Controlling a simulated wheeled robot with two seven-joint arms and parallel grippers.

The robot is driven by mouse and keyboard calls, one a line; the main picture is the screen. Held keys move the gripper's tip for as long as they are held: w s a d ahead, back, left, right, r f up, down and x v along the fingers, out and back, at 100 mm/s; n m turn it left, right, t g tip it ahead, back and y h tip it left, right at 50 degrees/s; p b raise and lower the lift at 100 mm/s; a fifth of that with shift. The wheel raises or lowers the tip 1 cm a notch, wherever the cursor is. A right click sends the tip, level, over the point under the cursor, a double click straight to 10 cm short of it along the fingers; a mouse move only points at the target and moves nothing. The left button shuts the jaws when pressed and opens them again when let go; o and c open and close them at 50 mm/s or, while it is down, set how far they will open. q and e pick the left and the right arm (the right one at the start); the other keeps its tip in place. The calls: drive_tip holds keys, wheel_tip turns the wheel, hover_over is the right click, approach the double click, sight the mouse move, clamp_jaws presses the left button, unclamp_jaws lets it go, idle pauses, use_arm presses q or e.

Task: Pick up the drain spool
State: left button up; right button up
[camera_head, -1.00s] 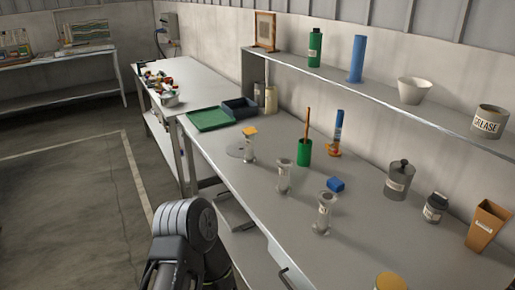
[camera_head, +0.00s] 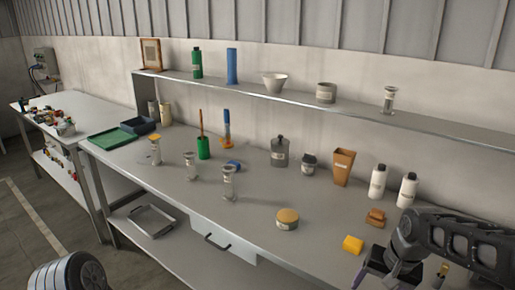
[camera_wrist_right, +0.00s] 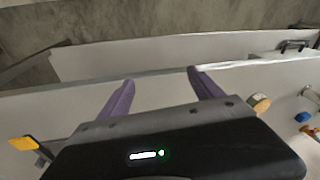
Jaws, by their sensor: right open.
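Spool-like pieces with flanged ends and pale labels stand upright on the bench in the head view: one with a yellow top (camera_head: 155,151), a middle one (camera_head: 190,166) and a nearer one (camera_head: 229,183). A similar piece (camera_head: 388,99) stands on the shelf. The labels are too small to read, so I cannot tell which is the drain spool. My right gripper (camera_wrist_right: 160,77) is open and empty, its two purple fingers apart over the bench's front edge. In the head view it is at the lower right, well away from the spools. My left gripper is out of view.
An orange-lidded jar (camera_head: 287,219), yellow block (camera_head: 353,244), brown block (camera_head: 375,217) and white bottles (camera_head: 378,182) stand near my right arm. A green tray (camera_head: 112,138) lies at the far left. A drawer handle (camera_head: 217,242) juts from the front. Bench space before the spools is clear.

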drive_tip(key=a+f+n+t+y, duration=0.1)
drive_tip(key=a+f, duration=0.5)
drive_tip(key=f, duration=0.2)
drive_tip(key=a+f+n+t+y, duration=0.1)
drive_tip(key=a+f+n, duration=0.1)
drive_tip(key=a+f, duration=0.55)
drive_tip(key=s+a+f+g, duration=0.2)
drive_tip(key=s+a+f, duration=0.2)
drive_tip(key=s+f, duration=0.4)
drive_tip(key=s+a+f+g+y, duration=0.1)
drive_tip(key=s+a+f, duration=0.2)
drive_tip(key=s+f, duration=0.6)
drive_tip(key=s, duration=0.3)
drive_tip(key=shift+s+a+f+n+g, duration=0.15)
drive_tip(key=shift+s+a+n+g, duration=0.15)
drive_tip(key=shift+s+a+g, duration=0.1)
